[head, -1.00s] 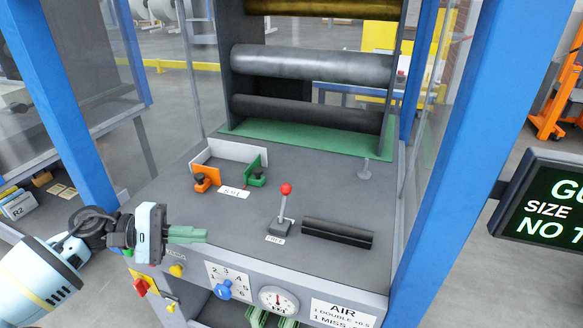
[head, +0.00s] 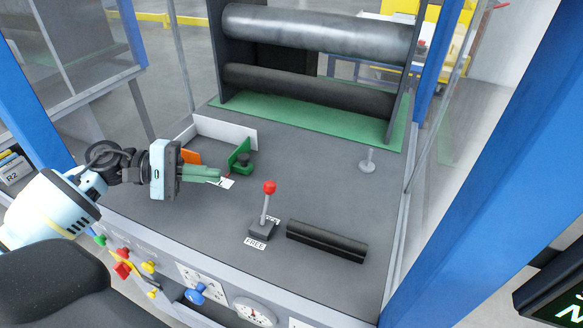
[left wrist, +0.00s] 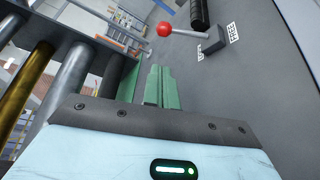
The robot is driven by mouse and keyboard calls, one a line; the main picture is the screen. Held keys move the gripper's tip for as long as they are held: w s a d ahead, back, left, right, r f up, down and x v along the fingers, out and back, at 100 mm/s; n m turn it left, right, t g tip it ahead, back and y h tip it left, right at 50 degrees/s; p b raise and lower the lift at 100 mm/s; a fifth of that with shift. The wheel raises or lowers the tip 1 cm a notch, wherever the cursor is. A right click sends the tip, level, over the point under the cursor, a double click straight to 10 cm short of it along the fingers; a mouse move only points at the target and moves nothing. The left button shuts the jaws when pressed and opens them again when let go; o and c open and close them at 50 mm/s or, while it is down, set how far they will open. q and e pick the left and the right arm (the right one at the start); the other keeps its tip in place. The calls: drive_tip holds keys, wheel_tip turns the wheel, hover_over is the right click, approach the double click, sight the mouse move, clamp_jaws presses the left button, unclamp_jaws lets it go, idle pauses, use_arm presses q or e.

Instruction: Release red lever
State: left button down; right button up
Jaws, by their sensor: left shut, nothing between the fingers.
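The red lever (head: 268,192) has a red ball knob on a grey stem in a dark base on the grey machine bed. A label reading "FREE" (head: 255,244) lies at the front of its base, and another label is partly hidden behind it. The lever also shows in the left wrist view (left wrist: 175,31), beyond my fingers. My left gripper (head: 217,176) has green fingers, shut and empty, above the bed to the left of the lever and apart from it. My right gripper is not in view.
A black bar (head: 327,240) lies right of the lever. An orange block (head: 191,157), a green block (head: 240,158) and a white plate (head: 225,131) stand behind my left gripper. Rollers (head: 310,90) are at the back. Blue posts (head: 490,170) flank the bed. Knobs (head: 195,292) line the front panel.

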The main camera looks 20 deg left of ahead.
sight(266, 204)
use_arm(q)
drive_tip(key=shift+w+d, duration=0.1)
drive_tip(key=p+x, duration=0.2)
drive_tip(key=x, duration=0.8)
drive_tip(key=shift+r+p, duration=0.15)
drive_tip(key=shift+p, duration=0.2)
drive_tip(key=shift+s+r, duration=0.15)
drive_tip(key=shift+s, duration=0.35)
drive_tip(key=shift+s+d+r+p, duration=0.2)
drive_tip(key=shift+s+p, duration=0.3)
drive_tip(key=shift+s, duration=0.1)
drive_tip(key=shift+s+d+r+p, duration=0.2)
drive_tip(key=shift+s+p, duration=0.3)
drive_tip(key=shift+s, duration=0.1)
drive_tip(key=shift+f, duration=0.1)
